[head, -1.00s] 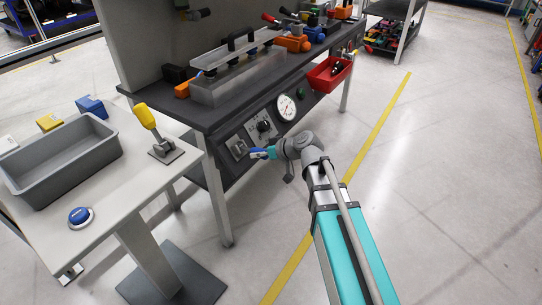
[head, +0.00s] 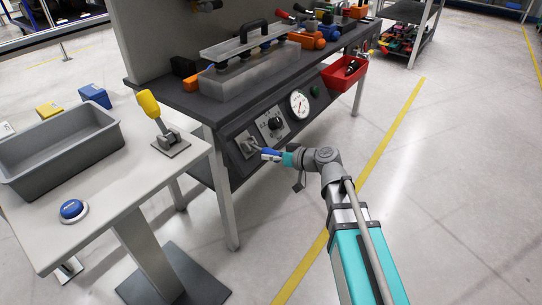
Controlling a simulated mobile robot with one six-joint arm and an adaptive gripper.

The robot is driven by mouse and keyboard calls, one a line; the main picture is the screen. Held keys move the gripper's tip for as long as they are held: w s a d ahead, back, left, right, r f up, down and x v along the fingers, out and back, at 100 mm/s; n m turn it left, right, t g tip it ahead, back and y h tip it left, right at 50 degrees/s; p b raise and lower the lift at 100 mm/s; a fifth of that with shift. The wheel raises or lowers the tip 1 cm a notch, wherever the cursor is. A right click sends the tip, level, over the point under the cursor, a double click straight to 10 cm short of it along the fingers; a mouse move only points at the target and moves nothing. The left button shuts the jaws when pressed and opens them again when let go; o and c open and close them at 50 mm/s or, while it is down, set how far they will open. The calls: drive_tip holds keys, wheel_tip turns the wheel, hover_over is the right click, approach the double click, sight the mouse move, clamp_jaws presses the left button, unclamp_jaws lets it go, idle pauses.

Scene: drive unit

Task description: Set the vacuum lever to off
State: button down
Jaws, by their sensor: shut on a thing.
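The vacuum lever (head: 252,147) appears to be the small lever on a light plate at the left end of the dark front panel under the workbench. My gripper (head: 264,153), with a blue part at its tip, is at this lever from the right. It is shut on the lever; the small size hides the fingers and the exact grip. I cannot read the plate's markings or tell which setting the lever is at. A yellow-handled lever (head: 149,104) stands tilted on a grey base on the side table, away from my gripper.
Right of the lever are a dark knob (head: 274,124), a white gauge (head: 298,104) and a green button (head: 315,90). A red bin (head: 345,76) hangs further right. The side table (head: 120,184) holds a grey tray (head: 62,158) and a blue button (head: 73,209). Floor to the right is clear.

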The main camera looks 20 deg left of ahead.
drive_tip(key=shift+s+f, duration=0.15)
drive_tip(key=shift+s, duration=0.05)
drive_tip(key=shift+c, duration=1.3)
unclamp_jaws()
drive_tip(key=shift+w, duration=0.1)
